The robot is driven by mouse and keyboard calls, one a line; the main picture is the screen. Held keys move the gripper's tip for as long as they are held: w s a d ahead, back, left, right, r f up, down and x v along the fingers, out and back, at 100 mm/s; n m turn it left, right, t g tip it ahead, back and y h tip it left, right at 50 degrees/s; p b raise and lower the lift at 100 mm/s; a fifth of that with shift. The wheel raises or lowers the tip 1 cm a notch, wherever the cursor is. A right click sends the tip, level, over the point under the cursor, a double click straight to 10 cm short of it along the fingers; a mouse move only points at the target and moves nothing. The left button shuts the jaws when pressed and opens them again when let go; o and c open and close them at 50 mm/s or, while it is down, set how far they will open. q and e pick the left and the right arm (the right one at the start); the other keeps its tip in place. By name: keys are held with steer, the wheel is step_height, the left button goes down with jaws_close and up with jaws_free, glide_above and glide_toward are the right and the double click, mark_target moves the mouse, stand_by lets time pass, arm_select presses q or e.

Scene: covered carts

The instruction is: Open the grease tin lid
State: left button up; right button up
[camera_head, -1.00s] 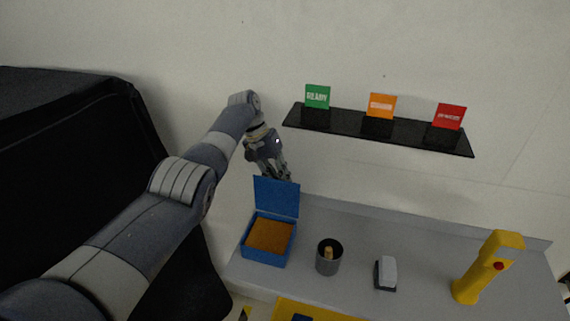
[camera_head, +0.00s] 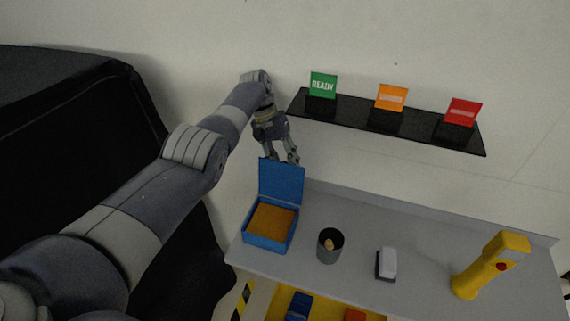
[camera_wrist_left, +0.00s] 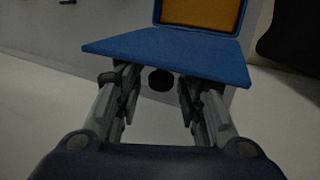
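The blue grease tin (camera_head: 267,243) stands at the left end of the grey bench top, with orange-brown grease (camera_head: 271,221) inside. Its blue lid (camera_head: 281,181) stands upright at the tin's back edge, so the tin is open. My left gripper (camera_head: 289,161) is just behind and above the lid's top edge. In the left wrist view the lid (camera_wrist_left: 172,52) lies ahead of the spread fingers (camera_wrist_left: 160,105), with nothing held between them. I cannot tell whether a finger touches the lid. My right gripper is in neither view.
A dark cup (camera_head: 330,246) with something tan inside, a white-topped block (camera_head: 387,263) and a yellow device (camera_head: 489,266) stand to the right. A black shelf (camera_head: 390,124) with green, orange and red signs hangs above. A black-covered cart (camera_head: 75,190) is at left.

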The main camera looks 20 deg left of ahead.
arm_select(q)
step_height(320, 180, up, 10)
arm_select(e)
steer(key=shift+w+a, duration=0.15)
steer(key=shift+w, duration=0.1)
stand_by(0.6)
arm_select(q)
steer(key=shift+s, duration=0.1)
